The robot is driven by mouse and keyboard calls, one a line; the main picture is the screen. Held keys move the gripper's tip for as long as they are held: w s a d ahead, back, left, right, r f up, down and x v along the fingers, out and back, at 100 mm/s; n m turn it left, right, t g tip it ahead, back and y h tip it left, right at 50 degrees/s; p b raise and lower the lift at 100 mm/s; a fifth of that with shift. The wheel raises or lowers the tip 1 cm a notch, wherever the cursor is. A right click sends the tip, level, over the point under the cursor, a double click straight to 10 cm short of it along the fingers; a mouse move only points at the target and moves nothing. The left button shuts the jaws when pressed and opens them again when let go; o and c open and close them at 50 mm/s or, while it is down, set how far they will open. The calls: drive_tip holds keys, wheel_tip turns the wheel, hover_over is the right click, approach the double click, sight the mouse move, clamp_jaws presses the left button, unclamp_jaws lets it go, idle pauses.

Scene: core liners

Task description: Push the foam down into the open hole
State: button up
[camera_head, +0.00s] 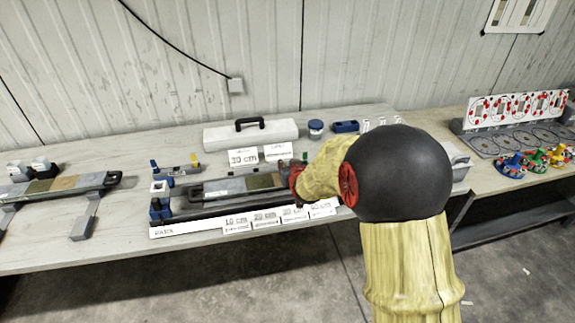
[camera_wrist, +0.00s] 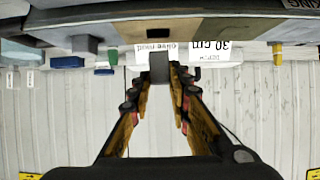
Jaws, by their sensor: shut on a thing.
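My gripper (camera_wrist: 161,82) shows in the wrist view with its two fingers closed on a small dark grey block, which looks like the foam (camera_wrist: 159,66). In the head view my gripper (camera_head: 297,182) is at the right end of the core liner (camera_head: 205,190), mostly hidden by my own arm. In the wrist view the liner (camera_wrist: 110,18) runs across the top, just beyond the fingertips.
White depth cards (camera_head: 236,224) stand along the table front, and a "30 cm" card (camera_head: 242,157) stands behind the liner. Another liner (camera_head: 55,187) lies left. Coloured pieces (camera_head: 510,162) stand on the right table.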

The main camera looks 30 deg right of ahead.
drive_tip(key=shift+f+b, duration=1.2)
drive_tip(key=shift+f, duration=0.4)
drive_tip(key=o, duration=0.8)
drive_tip(key=shift+c, duration=0.2)
drive_tip(key=shift+r, duration=0.1)
wheel_tip(320, 180, up, 7)
drive_tip(key=p, duration=0.3)
